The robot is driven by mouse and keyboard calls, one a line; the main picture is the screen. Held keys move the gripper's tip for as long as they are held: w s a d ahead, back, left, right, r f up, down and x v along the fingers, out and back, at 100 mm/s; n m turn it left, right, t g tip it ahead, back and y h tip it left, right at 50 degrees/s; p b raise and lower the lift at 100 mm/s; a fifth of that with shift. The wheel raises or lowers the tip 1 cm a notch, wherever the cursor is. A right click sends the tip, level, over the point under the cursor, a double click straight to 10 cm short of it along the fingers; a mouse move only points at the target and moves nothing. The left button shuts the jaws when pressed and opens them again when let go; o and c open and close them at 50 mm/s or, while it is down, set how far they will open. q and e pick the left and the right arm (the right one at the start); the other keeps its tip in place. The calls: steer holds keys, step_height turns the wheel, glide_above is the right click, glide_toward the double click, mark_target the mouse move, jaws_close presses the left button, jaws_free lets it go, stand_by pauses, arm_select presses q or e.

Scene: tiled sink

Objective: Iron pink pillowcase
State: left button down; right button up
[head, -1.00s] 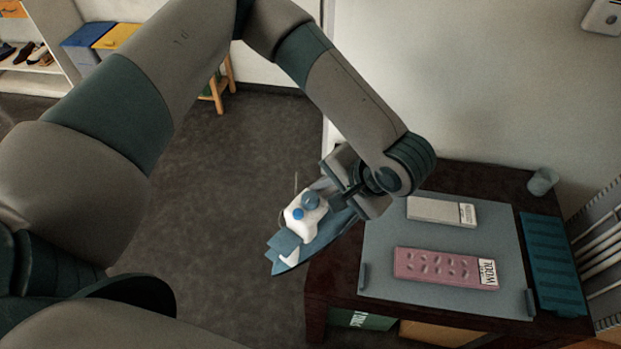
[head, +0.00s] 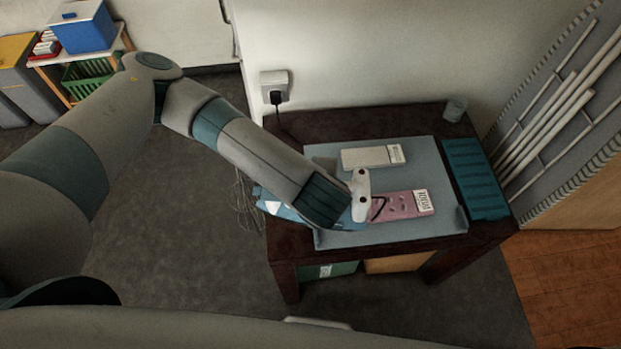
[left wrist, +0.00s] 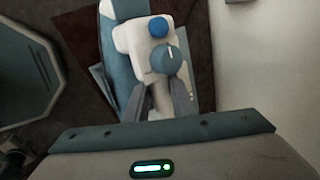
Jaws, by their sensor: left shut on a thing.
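The pink pillowcase (head: 400,206) lies folded flat on the grey-blue mat, a white label at its right end. My arm and the iron hide its left part in the head view. My left gripper (left wrist: 160,98) is shut on the white and blue iron (left wrist: 134,38), its fingers either side of the white body below the round dial. In the head view, a white end of the iron (head: 361,188) shows past my wrist, over or beside the pillowcase's left end. I cannot tell whether the iron touches it. My right gripper is out of view.
The mat (head: 440,160) covers much of the dark table (head: 330,118). A pale folded cloth (head: 372,156) lies behind the pillowcase. A teal ribbed panel (head: 475,180) and grey cup (head: 454,109) are at the right. A plugged wall socket (head: 276,84) is behind; thin wires (head: 245,205) hang left.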

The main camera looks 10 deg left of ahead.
arm_select(q)
steer(key=d+m+h, duration=0.1)
steer(key=d+m+p, duration=0.1)
steer(key=m, duration=0.1)
steer(key=shift+w+r+h+p, duration=0.1)
steer(key=shift+w+h+p, duration=0.2)
steer(key=shift+h, duration=0.1)
steer(key=d+m+h+p, duration=0.1)
steer(key=m, duration=0.1)
steer(key=w+m+g+h+p, duration=0.1)
steer(key=shift+d+m, duration=0.4)
steer(key=shift+w+d+m+g+h+p, duration=0.15)
steer(key=shift+m+h+p, duration=0.15)
steer(key=shift+m, duration=0.2)
steer(key=shift+w+d+m+g+h+p, duration=0.1)
steer(key=shift+m+g+h+p, duration=0.15)
steer(key=shift+m, duration=0.25)
steer(key=shift+w+a+f+m+g+h+p, duration=0.1)
steer(key=shift+w+f+m+g+h+p, duration=0.1)
steer(key=shift+m+p, duration=0.25)
steer(key=shift+w+f+m+g+h+p, duration=0.15)
steer(key=shift+m+p, duration=0.1)
steer(key=shift+m, duration=0.3)
steer(key=shift+w+a+m+g+h+p, duration=0.2)
steer(key=shift+a+m+g+h+p, duration=0.15)
steer(key=shift+m+p, duration=0.4)
steer(key=shift+w+f+m, duration=0.1)
steer(key=shift+f+m, duration=0.05)
steer(key=shift+m, duration=0.2)
steer(key=shift+f, duration=0.15)
